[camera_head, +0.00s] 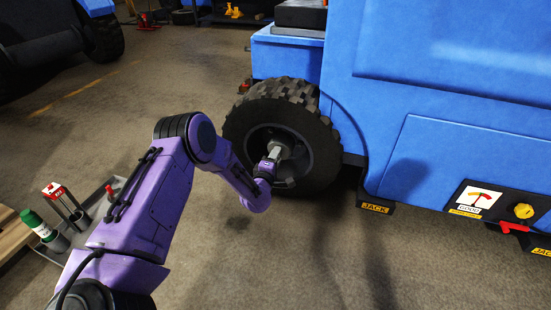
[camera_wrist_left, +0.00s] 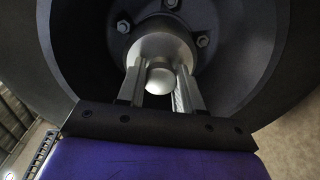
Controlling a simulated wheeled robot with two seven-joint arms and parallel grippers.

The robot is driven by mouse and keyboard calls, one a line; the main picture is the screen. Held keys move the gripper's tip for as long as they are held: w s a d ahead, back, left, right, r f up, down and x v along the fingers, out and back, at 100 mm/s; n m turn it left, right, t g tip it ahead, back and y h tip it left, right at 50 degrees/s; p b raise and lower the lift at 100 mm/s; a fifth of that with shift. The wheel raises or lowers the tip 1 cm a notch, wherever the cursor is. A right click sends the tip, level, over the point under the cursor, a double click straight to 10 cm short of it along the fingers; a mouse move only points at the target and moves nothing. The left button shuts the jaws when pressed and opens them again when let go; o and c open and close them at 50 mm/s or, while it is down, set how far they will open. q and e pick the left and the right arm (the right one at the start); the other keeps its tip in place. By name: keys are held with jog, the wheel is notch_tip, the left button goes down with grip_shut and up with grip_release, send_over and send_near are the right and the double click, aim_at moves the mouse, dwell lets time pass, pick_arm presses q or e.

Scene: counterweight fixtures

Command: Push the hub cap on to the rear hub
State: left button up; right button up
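The rear wheel (camera_head: 240,128) is a black knobby tyre on the blue vehicle, with its dark recessed hub (camera_head: 300,158) facing me. My left gripper (camera_head: 276,152) reaches into the wheel's centre. In the left wrist view, the hub's dark face with silver bolts (camera_wrist_left: 203,41) surrounds a round silver hub cap (camera_wrist_left: 160,48) with a pale rounded knob. The fingers of my left gripper (camera_wrist_left: 160,85) are on both sides of this knob and look closed on it. The cap is at the hub's centre; whether it sits fully home is hidden. My right gripper is not in view.
Black jack blocks (camera_head: 375,207) stand under the blue vehicle (camera_head: 455,150), right of the wheel. A grey tray (camera_head: 75,255) with a green-capped bottle (camera_head: 38,225) and a red-topped item (camera_head: 58,192) stands at left. The floor in front of the wheel is clear.

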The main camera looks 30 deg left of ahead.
pick_arm(q)
jog(key=o, duration=0.5)
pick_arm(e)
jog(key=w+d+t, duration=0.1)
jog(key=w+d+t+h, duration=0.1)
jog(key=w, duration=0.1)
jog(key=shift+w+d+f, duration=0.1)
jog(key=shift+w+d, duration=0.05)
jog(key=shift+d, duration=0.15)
pick_arm(q)
jog(key=p+v, duration=0.5)
jog(key=v, duration=0.5)
jog(key=shift+s, duration=0.25)
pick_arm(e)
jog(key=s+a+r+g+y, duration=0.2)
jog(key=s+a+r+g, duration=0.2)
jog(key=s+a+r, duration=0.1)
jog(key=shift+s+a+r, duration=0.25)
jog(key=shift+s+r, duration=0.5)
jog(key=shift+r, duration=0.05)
